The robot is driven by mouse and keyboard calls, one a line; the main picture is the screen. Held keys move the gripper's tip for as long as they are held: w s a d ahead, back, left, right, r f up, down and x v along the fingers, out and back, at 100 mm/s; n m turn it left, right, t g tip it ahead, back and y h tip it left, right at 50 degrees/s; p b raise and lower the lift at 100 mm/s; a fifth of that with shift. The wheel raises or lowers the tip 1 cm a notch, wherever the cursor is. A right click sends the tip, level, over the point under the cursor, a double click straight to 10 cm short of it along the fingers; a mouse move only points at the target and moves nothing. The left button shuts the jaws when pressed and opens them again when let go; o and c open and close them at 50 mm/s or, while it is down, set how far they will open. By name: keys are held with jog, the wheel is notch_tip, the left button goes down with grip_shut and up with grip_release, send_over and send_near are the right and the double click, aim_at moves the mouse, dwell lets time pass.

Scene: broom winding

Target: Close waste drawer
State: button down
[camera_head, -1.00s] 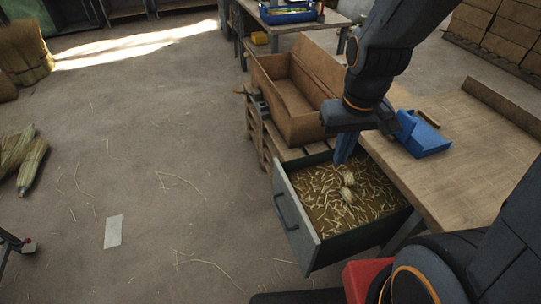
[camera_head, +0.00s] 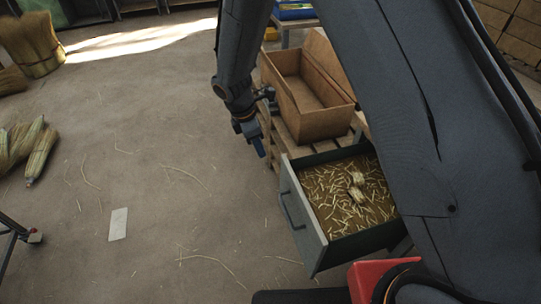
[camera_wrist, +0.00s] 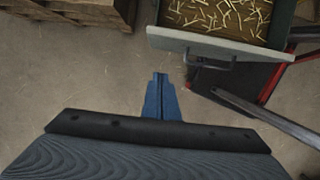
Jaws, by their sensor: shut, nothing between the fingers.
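The waste drawer (camera_head: 304,218) stands pulled out from under the workbench, its grey front with a dark handle facing left. Straw bits and two pale bundles (camera_head: 357,186) lie inside it. In the wrist view the drawer front (camera_wrist: 220,46) and its handle show at the upper right. My gripper (camera_head: 261,153) is shut and empty, out over the floor to the left of the drawer's far corner, apart from the drawer. In the wrist view its blue fingers (camera_wrist: 159,80) are together, left of the handle. My arm hides most of the workbench.
An open cardboard box (camera_head: 305,121) stands on a wooden pallet (camera_head: 283,137) behind the drawer. Broom bundles (camera_head: 38,150) lie at the far left. The floor left of the drawer is mostly clear, with loose straw and a pale card (camera_head: 118,224).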

jog(key=w+d+f+p, duration=0.1)
jog(key=d+f+p, duration=0.3)
jog(key=f, duration=0.5)
jog(key=shift+w+d, duration=0.35)
jog(key=shift+d, duration=0.7)
jog(key=shift+d, duration=0.1)
